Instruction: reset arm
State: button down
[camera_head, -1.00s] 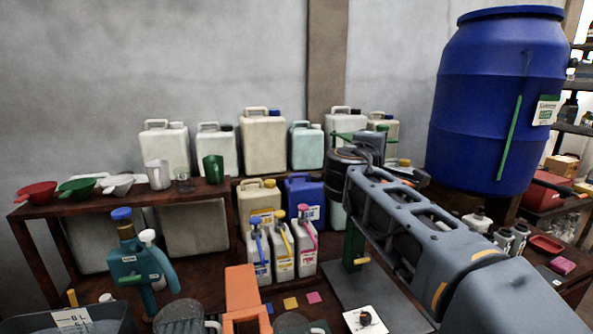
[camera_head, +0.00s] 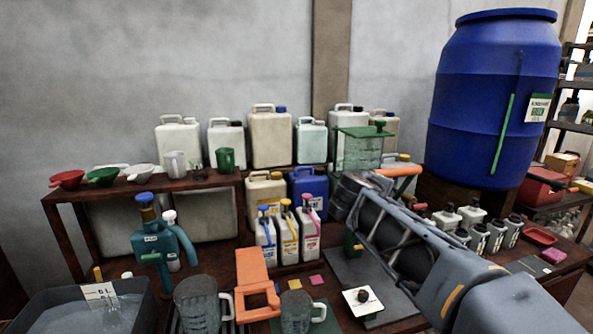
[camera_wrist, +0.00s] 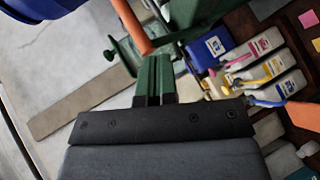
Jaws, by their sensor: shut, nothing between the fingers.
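My gripper (camera_wrist: 152,80) shows in the wrist view as two dark green fingers side by side, shut with nothing between them. An orange bar (camera_wrist: 131,25) and a green-framed part (camera_wrist: 118,50) lie beyond the fingertips; I cannot tell how far off they are. In the head view my grey arm reaches from the lower right towards the middle of the bench, and its fingers cannot be made out there. A clear green-framed vessel (camera_head: 360,150) and an orange bar (camera_head: 398,170) stand by the arm's far end.
Three bottles with coloured handles (camera_head: 287,238) stand left of the arm. A blue barrel (camera_head: 495,105) stands at back right. White bottles (camera_head: 478,233) stand right of the arm. Jugs (camera_head: 197,305), an orange stand (camera_head: 254,270) and a grey tub (camera_head: 82,312) fill the front left.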

jog(key=s+a+f+m+g+y+p, duration=0.1)
jog(key=s+f+m+g+y+p, duration=0.2)
jog(key=s+f, duration=0.5)
jog(key=s+a+f+m+g+y+p, duration=0.1)
jog(key=s+f+m+g+y+p, duration=0.2)
jog(key=s+f, duration=0.6)
jog(key=s+m+g+y, duration=0.1)
jog(key=s+m, duration=0.1)
jog(key=s, duration=0.2)
jog(key=shift+s+a+m+g+y, duration=0.15)
jog(key=shift+m+g+y, duration=0.15)
jog(key=shift+m+y, duration=0.1)
